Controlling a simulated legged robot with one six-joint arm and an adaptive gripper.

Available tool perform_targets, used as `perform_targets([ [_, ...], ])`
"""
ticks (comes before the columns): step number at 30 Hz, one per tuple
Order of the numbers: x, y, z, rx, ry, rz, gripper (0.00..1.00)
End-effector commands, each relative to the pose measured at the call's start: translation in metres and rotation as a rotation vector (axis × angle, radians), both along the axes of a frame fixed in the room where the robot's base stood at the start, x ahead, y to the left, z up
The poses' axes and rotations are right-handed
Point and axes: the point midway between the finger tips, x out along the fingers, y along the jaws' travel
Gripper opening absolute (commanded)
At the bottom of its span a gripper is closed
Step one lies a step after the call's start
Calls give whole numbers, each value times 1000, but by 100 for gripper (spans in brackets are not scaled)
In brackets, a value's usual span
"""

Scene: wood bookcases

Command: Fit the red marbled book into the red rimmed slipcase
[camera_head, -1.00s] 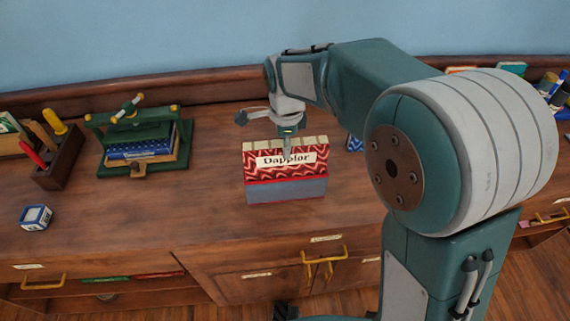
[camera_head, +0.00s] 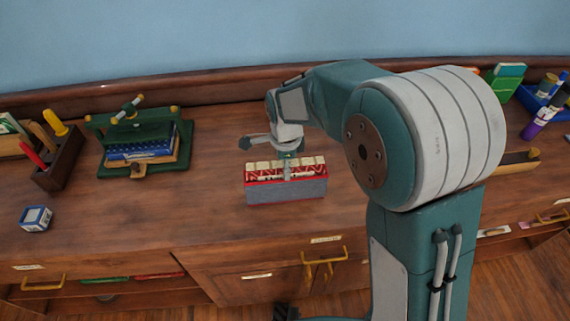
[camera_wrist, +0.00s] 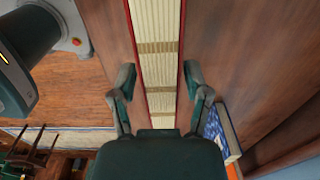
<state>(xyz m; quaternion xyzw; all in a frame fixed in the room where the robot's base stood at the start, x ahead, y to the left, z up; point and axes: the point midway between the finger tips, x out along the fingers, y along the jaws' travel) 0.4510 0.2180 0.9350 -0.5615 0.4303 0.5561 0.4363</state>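The red marbled book (camera_head: 306,168) stands upright in the grey red-rimmed slipcase (camera_head: 290,191) on the wooden counter. Only its upper part shows above the rim; its label is mostly out of sight. In the wrist view its cream top with brownish bands (camera_wrist: 160,75) runs between thin red edges. My gripper (camera_head: 287,165) is over the middle of the book, pointing down, one finger in front of it. In the wrist view the fingers of my gripper (camera_wrist: 160,78) lie close along both sides of the book and appear shut on it. The slipcase's inside is hidden.
A green press (camera_head: 140,140) holding a blue book stands left, beside a wooden tool rack (camera_head: 60,158). A small blue-and-white block (camera_head: 36,218) lies near the front. A blue patterned item (camera_wrist: 217,128) lies right of the book in the wrist view. The counter left of the slipcase is clear.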

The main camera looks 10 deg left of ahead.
Motion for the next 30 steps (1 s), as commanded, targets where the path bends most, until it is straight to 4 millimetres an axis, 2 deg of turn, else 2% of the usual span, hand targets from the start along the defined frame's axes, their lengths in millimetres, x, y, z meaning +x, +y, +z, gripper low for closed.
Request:
perform_targets([
  [10, 0, 0, 0, 0, 0, 0, 77],
  [14, 0, 1, 8, 0, -2, 0, 77],
  [27, 0, 0, 94, 2, -4, 0, 77],
  [30, 0, 0, 109, 0, -2, 0, 77],
])
